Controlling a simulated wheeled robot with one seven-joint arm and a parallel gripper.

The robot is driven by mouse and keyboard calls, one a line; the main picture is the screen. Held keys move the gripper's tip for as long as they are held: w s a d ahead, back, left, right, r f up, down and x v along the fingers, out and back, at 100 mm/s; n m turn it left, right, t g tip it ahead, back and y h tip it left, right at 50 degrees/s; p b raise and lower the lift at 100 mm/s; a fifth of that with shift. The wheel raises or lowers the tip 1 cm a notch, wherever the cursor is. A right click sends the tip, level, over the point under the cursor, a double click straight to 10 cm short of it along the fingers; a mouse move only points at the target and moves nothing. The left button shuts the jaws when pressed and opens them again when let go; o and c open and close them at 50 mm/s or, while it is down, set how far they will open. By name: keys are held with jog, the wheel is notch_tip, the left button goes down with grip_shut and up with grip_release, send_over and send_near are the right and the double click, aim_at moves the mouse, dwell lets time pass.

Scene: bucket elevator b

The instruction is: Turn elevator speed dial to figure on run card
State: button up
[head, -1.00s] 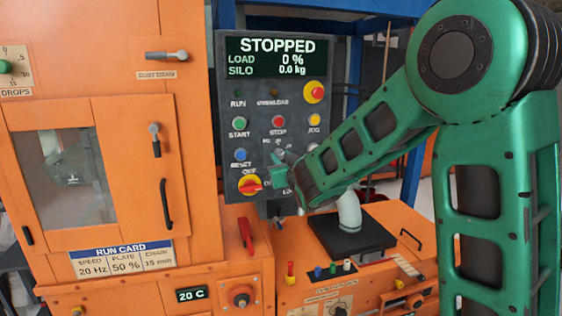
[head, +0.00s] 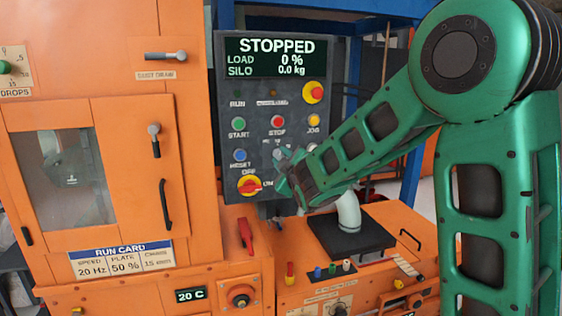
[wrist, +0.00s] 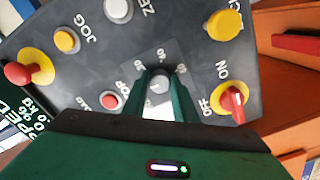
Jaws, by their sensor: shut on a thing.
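The run card (head: 121,261) is on the orange housing at the lower left in the head view and reads speed 20 Hz, plate 50 %, chain 15 mm. My gripper (wrist: 158,96) is shut on the knob, one green finger on each side.
The panel display (head: 277,56) reads STOPPED, load 0 %, silo 0.0 kg. The red and yellow main switch (head: 249,186) sits close below the dial. Start, stop (head: 278,121), jog (head: 313,120) and reset buttons surround it.

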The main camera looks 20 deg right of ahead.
jog(key=shift+a+f+n, duration=0.1)
jog(key=shift+a+n, duration=0.05)
jog(key=shift+n, duration=0.35)
jog(key=o, duration=1)
jog(key=shift+o, duration=0.2)
jog(key=shift+s, duration=0.15)
jog(key=shift+s, duration=0.35)
jog(key=s, duration=0.9)
jog(key=shift+s, duration=0.35)
